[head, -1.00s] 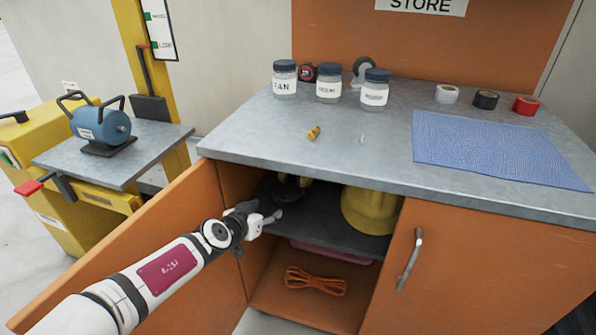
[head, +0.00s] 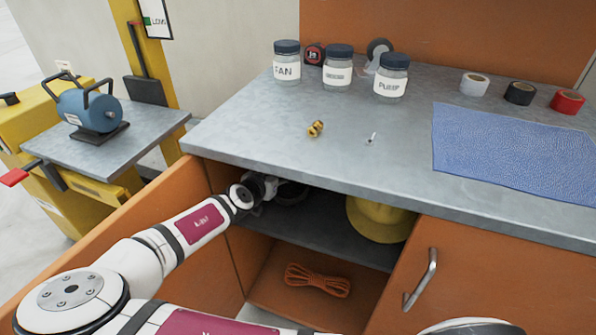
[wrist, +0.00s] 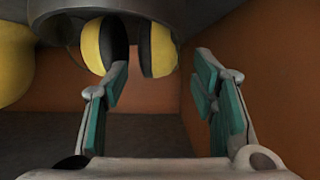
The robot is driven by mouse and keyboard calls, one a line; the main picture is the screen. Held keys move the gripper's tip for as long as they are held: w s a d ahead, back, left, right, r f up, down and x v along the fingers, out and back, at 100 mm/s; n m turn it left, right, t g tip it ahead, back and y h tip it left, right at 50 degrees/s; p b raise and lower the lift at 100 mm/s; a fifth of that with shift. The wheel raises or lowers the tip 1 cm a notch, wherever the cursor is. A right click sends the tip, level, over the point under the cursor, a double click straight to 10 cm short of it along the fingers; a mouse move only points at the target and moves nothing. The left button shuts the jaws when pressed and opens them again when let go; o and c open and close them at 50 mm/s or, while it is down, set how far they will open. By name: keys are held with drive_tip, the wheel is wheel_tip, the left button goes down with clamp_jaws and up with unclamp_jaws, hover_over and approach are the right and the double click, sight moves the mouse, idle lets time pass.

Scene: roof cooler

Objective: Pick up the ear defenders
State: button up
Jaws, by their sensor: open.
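The ear defenders (wrist: 115,45), with yellow and black cups, are in the upper middle of the wrist view, ahead of my gripper (wrist: 162,65). In the head view they are a dark shape (head: 291,193) on the cupboard shelf (head: 320,228), mostly hidden by the counter and my gripper. My gripper is open, its two fingers apart with nothing held between them. The cups appear beyond the fingertips, nearer the left finger; I cannot tell if they touch.
A yellow hard hat (head: 380,220) sits right of the ear defenders on the shelf. The open cupboard door (head: 150,225) is left of my arm, and the counter (head: 300,155) overhangs the shelf. An orange cable coil (head: 317,281) lies below.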

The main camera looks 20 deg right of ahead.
drive_tip(key=shift+b+x, duration=0.75)
drive_tip(key=shift+x, duration=2.6)
drive_tip(key=shift+r, duration=0.15)
drive_tip(key=shift+c, duration=0.4)
drive_tip(key=c, duration=0.9)
drive_tip(key=shift+c, duration=0.5)
drive_tip(key=shift+r, duration=0.15)
